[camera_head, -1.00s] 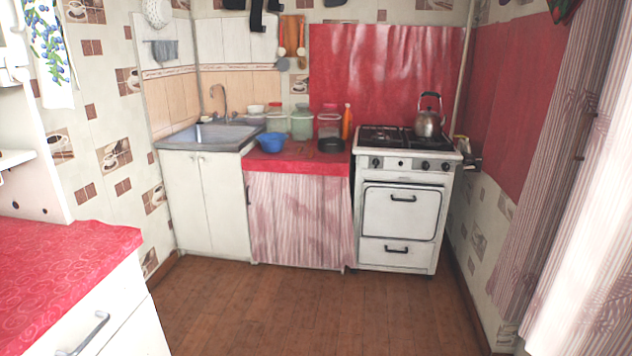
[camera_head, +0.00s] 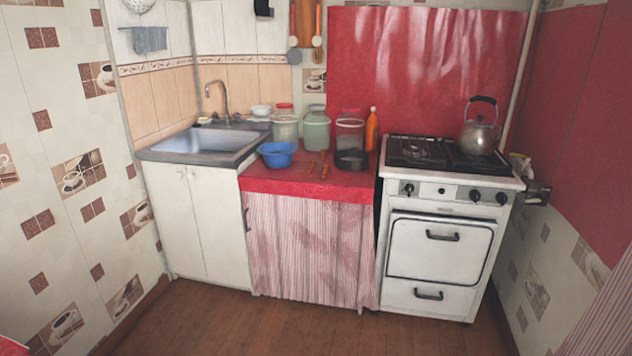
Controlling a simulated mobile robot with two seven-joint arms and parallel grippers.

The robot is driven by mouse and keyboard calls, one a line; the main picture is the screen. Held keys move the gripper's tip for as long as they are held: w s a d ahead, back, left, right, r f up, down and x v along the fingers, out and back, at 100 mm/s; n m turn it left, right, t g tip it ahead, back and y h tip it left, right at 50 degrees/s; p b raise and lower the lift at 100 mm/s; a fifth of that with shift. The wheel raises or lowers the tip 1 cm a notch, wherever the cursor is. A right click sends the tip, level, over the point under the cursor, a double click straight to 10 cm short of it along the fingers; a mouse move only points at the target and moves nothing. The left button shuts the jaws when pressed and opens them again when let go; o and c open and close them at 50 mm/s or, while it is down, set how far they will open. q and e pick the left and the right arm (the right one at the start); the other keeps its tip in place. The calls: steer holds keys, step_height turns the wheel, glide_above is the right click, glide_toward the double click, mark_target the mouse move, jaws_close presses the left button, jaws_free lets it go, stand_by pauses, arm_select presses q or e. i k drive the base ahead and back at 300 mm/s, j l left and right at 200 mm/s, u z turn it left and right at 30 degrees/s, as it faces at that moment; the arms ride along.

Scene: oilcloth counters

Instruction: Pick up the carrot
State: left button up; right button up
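Small, thin orange-brown items (camera_head: 325,171) lie on the red-covered counter (camera_head: 300,188), between the blue bowl and the dark pan. They could include the carrot, but they are too small to tell for sure. Neither of my grippers is in view.
A blue bowl (camera_head: 277,154), several jars including a green one (camera_head: 316,130), a dark pan (camera_head: 351,160) and an orange bottle (camera_head: 371,130) stand on the counter. A sink (camera_head: 205,143) is left, a white stove (camera_head: 440,250) with a kettle (camera_head: 478,135) right. The brown floor (camera_head: 260,325) ahead is clear.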

mark_target(312, 164)
steer(key=i+l+u, duration=0.1)
steer(key=i, duration=0.5)
steer(key=i+u, duration=0.15)
steer(key=i, duration=0.6)
